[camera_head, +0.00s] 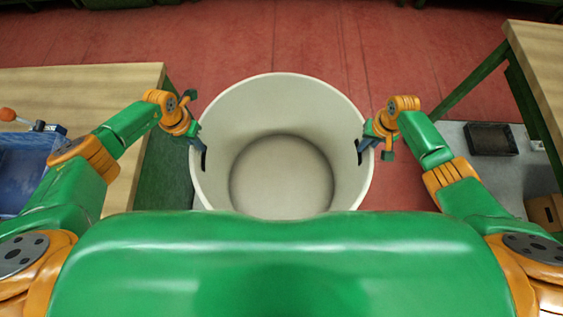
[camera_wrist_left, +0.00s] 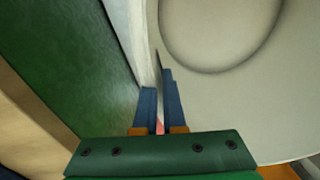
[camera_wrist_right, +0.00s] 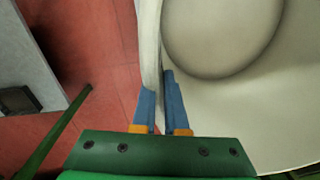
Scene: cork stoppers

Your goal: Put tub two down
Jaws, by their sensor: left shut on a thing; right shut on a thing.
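One large cream tub (camera_head: 283,92) is in the middle of the head view, upright and empty, with a slot on each side wall. My left gripper (camera_head: 201,146) is shut on its left wall at the slot. In the left wrist view the two blue fingers (camera_wrist_left: 160,105) straddle the tub wall (camera_wrist_left: 220,100). My right gripper (camera_head: 363,147) is shut on the right wall at the other slot. In the right wrist view its fingers (camera_wrist_right: 161,105) straddle the wall of the tub (camera_wrist_right: 225,95). My green body hides the tub's near edge. I cannot tell whether its base touches the floor.
A wooden table (camera_head: 125,78) stands at the left with a blue crate (camera_head: 30,165) on it. Another wooden table (camera_head: 540,55) is at the upper right. A grey surface (camera_head: 510,180) with a dark tray (camera_head: 490,138) lies at the right. Red floor (camera_head: 300,40) is clear beyond the tub.

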